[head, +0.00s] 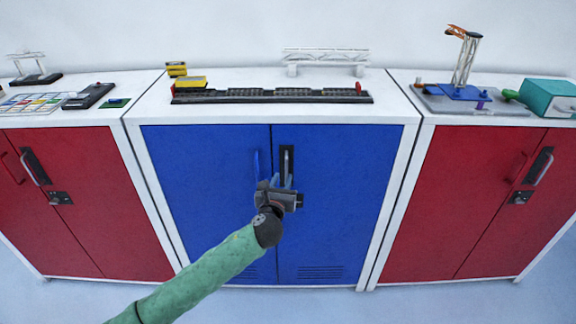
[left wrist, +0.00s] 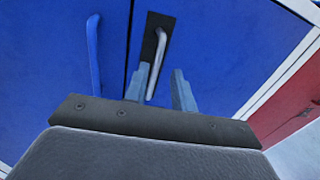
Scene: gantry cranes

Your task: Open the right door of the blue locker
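The blue locker (head: 136,140) stands in the middle of the head view, with two blue doors in a white frame. Its right door (head: 345,190) looks shut, flush with the left door (head: 195,180). The right door has a grey bar handle (head: 287,158) on a black plate near the centre seam; it also shows in the left wrist view (left wrist: 160,45). My left gripper (head: 287,182) is in front of this handle's lower part. In the left wrist view its fingers (left wrist: 161,70) are apart, one on each side of the handle. Contact cannot be told. My right gripper is not in view.
A blue handle (head: 256,163) on the left door is close to my left gripper. Red lockers stand left (head: 70,200) and right (head: 450,200). A dark track (head: 270,96) and a white gantry (head: 325,57) stand on top. Floor shows in front.

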